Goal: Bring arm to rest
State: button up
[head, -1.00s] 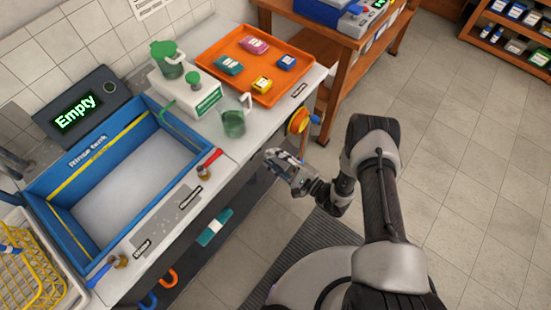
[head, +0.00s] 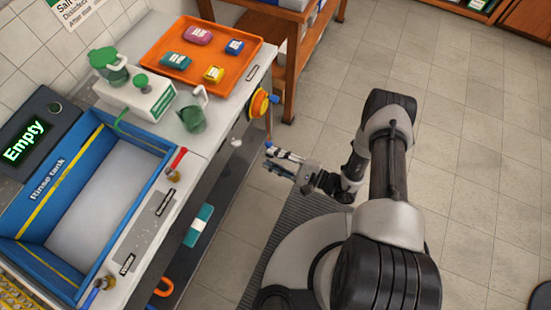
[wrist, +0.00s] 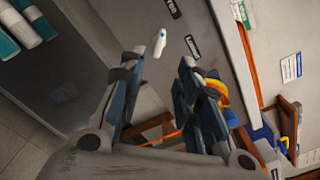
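My gripper (head: 272,160) hangs in free air over the floor, to the right of the bench's front edge, at the end of my bent arm. In the wrist view its two dark blue fingers (wrist: 174,58) stand apart with nothing held between them. The gripper is open. The bench front and its labels show beyond the fingertips. A small white piece (wrist: 160,43) shows behind the left fingertip; I cannot tell what it is.
The bench carries a blue rinse tank (head: 75,275), a display reading "Empty" (head: 30,138), a green jug (head: 193,119) and an orange tray (head: 160,62) with several coloured packs. Open tiled floor (head: 470,180) lies right.

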jog(key=shift+s+d, duration=0.1)
jog(key=shift+d, duration=0.15)
dwell(0.4)
notch_tip(320, 180, up, 25)
jog(key=s+n+g+h, duration=0.2)
jog(key=n+g+h, duration=0.1)
jog(key=n+g, duration=0.75)
jog(key=s+d+r+n+t+h, duration=0.1)
jog(key=s+d+r+t+h, duration=0.3)
jog(key=s+d+r+h, duration=0.2)
jog(key=s+d+r+n+t+h, duration=0.2)
jog(key=s+d+r+t+h, duration=0.2)
jog(key=s+d+r+h, duration=0.3)
notch_tip(320, 180, up, 4)
jog(key=shift+d+r+h, duration=0.25)
jog(key=shift+d+h, duration=0.05)
jog(key=shift+d, duration=0.95)
